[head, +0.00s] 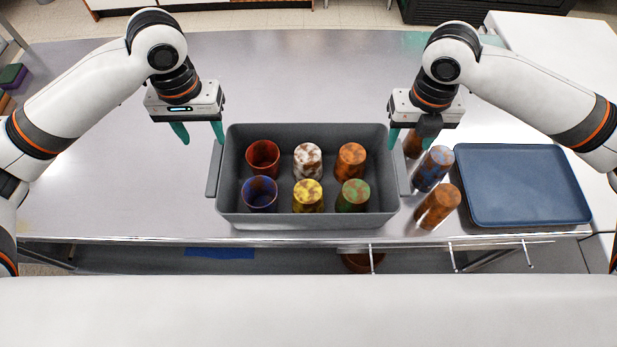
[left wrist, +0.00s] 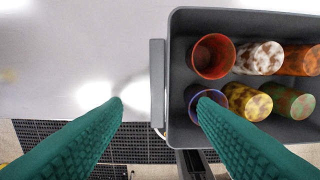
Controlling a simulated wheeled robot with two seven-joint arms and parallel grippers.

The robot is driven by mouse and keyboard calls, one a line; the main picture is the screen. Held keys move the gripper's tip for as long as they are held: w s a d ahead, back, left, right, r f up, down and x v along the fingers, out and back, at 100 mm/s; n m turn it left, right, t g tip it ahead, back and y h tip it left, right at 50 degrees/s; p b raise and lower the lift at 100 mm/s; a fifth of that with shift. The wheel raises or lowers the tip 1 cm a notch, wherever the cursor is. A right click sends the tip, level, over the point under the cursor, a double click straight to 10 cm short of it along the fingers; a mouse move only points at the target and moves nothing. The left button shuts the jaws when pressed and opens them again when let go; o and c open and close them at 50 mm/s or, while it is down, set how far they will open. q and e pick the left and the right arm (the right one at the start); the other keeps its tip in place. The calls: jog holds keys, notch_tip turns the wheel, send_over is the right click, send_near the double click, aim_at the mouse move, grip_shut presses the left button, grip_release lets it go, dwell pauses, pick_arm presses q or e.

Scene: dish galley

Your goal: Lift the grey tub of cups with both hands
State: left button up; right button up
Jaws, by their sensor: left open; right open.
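The grey tub (head: 308,219) stands upright on the metal counter. Several cups sit in it in two rows, including a red cup (head: 263,158), a blue cup (head: 260,194) and a white-brown cup (head: 307,160). It has a handle on each short side: the left handle (head: 214,168) and the right handle (head: 404,174). My left gripper (head: 200,138) is open and empty, above and behind the left handle. In the left wrist view, the handle (left wrist: 157,84) appears between its spread fingers. My right gripper (head: 408,142) is open near the tub's back right corner; its far finger is partly hidden.
An orange-brown cup (head: 438,206) and a blue-brown cup (head: 433,168) stand right of the tub, with another brown cup (head: 413,143) behind them by my right gripper. A blue tray (head: 522,186) lies further right. The counter (head: 130,190) left of the tub is clear.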

aim_at(217, 165)
pick_arm(q)
jog(key=f, duration=0.8)
jog(key=shift+s+f, duration=0.2)
jog(key=shift+f, duration=0.15)
pick_arm(e)
jog(key=f, duration=0.8)
jog(key=shift+s+f, duration=0.2)
jog(key=shift+f, duration=0.15)
pick_arm(q)
jog(key=shift+w+f, duration=0.1)
jog(key=shift+f, duration=0.45)
pick_arm(e)
jog(key=shift+w+f, duration=0.1)
jog(key=shift+f, duration=0.45)
pick_arm(q)
jog(key=shift+c, duration=0.5)
pick_arm(e)
jog(key=shift+c, duration=0.5)
pick_arm(q)
grip_shut()
pick_arm(e)
grip_shut()
pick_arm(q)
jog(key=shift+r, duration=0.1)
pick_arm(e)
jog(key=shift+r, duration=0.1)
